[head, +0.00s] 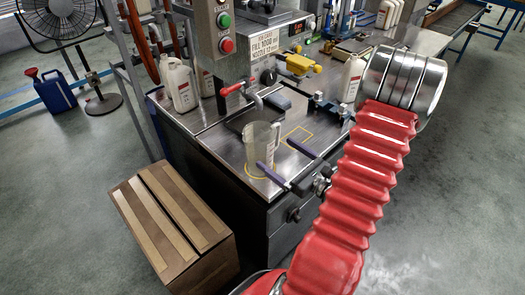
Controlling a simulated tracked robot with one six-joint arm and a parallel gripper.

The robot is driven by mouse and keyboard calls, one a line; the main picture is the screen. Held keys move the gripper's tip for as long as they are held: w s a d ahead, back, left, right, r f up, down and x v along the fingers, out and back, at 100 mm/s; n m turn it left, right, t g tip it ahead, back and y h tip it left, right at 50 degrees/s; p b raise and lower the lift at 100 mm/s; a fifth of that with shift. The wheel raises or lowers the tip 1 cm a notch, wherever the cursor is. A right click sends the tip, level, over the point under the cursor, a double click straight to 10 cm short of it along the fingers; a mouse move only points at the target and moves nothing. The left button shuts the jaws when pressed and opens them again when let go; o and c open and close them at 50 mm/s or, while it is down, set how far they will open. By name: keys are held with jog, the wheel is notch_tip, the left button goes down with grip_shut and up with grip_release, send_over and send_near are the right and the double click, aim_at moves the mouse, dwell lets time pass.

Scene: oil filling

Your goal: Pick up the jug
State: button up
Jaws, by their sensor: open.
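The clear jug (260,143) stands upright on the metal worktop of the filling station, below the nozzle (267,93) and inside a yellow ring marking. My gripper (275,152) is just right of the jug, its two dark fingers with purplish pads spread apart and pointing left toward it. The near fingertip overlaps the lower right of the jug in the picture; I cannot tell whether it touches. My red sleeved arm hides part of the wrist.
White bottles (179,84) stand left of the nozzle, and another bottle (353,78) stands to the right. Small clamps (325,105) sit on the worktop behind my gripper. A cardboard box (172,226) is on the floor at front left. Open floor lies to the right.

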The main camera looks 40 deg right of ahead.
jog(key=shift+w, duration=1.3)
jog(key=w, duration=0.5)
jog(key=shift+w+a+r, duration=0.1)
jog(key=shift+a, duration=0.2)
jog(key=c, duration=1.1)
jog(key=shift+r, duration=0.2)
